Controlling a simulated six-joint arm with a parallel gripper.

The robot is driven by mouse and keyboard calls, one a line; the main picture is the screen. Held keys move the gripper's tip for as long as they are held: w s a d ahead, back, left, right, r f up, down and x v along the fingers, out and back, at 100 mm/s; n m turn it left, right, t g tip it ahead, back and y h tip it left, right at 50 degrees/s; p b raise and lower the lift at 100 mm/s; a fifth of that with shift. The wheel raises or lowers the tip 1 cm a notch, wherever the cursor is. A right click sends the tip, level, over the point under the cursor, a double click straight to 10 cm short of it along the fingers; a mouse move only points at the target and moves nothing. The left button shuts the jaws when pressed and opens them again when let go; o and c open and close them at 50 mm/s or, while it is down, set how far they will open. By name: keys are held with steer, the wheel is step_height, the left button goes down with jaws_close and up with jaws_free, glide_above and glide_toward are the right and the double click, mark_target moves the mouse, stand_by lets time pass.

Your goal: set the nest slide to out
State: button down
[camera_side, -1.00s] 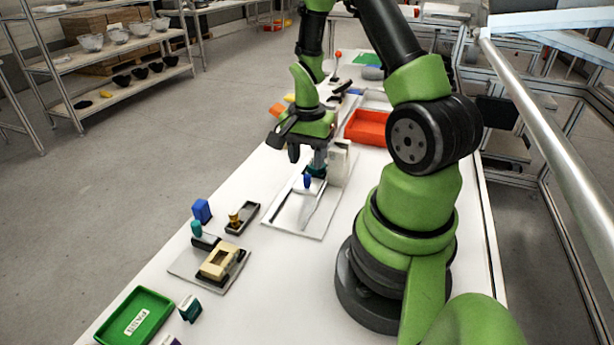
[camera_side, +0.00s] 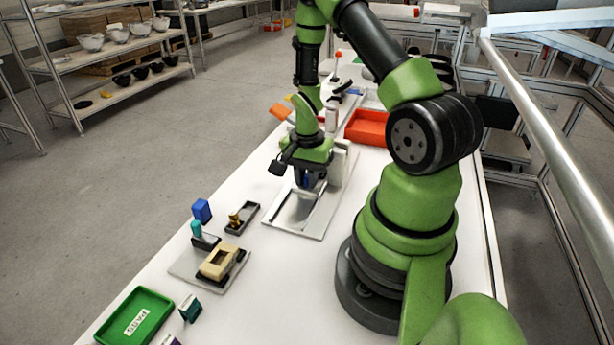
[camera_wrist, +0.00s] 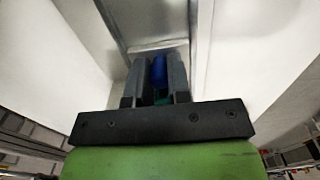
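The nest slide fixture is a pale plate (camera_side: 291,226) with a grey track on it, in the middle of the table in the side view. Its blue knob (camera_side: 306,182) is mostly hidden by my gripper (camera_side: 309,184), which points down over the fixture's far part. In the wrist view the blue knob (camera_wrist: 159,70) stands between the two dark fingers of my gripper (camera_wrist: 160,76), with very little room on either side. I cannot tell whether the fingers press on it. A teal-green bit (camera_wrist: 162,97) shows between the fingers, nearer the palm.
A light upright block (camera_side: 341,165) stands close right of my gripper. An orange-red bin (camera_side: 367,128) lies behind. Nearer are a dark tray (camera_side: 242,218), a blue block (camera_side: 202,210), a plate with a beige part (camera_side: 219,262) and a green tray (camera_side: 135,318).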

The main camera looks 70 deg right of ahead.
mark_target(291, 217)
steer(key=a, duration=0.9)
steer(key=c, duration=1.1)
jaws_free()
steer(key=shift+o, duration=0.2)
step_height(291, 217, up, 10)
